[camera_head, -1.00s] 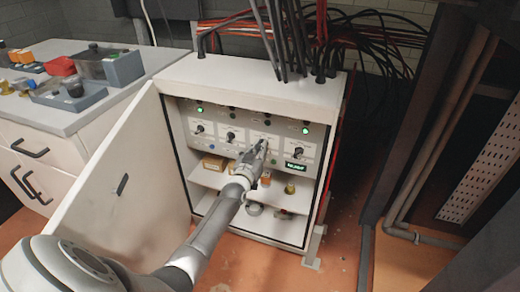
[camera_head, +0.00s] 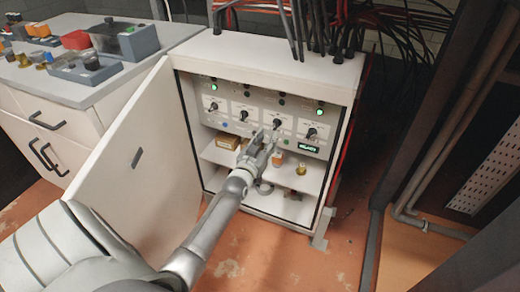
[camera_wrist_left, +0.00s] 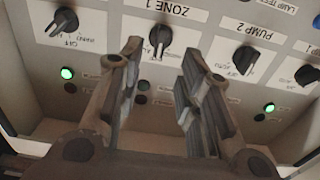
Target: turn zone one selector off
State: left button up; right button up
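The zone one selector is a black knob (camera_wrist_left: 160,38) by the "ZONE 1" label in the left wrist view. A pale line on it points toward the picture's bottom. In the head view it appears to be the third knob from the left (camera_head: 277,123) on the grey control panel (camera_head: 229,101). My left gripper (camera_wrist_left: 162,62) is open and empty. In the wrist view its two fingers frame the zone one knob, which seems to lie beyond the tips. In the head view the left gripper (camera_head: 269,136) is just below that knob. My right gripper is out of view.
Neighbouring selectors include the pump 2 knob (camera_wrist_left: 245,60) and an outer knob (camera_wrist_left: 62,22). The cabinet door (camera_head: 135,160) stands open on the left. A shelf with a small brown box (camera_head: 228,141) lies below the panel. Cables (camera_head: 310,30) hang over the cabinet top.

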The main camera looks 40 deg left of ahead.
pick_arm(q)
jog(key=v, duration=0.5)
jog(key=shift+s, duration=0.3)
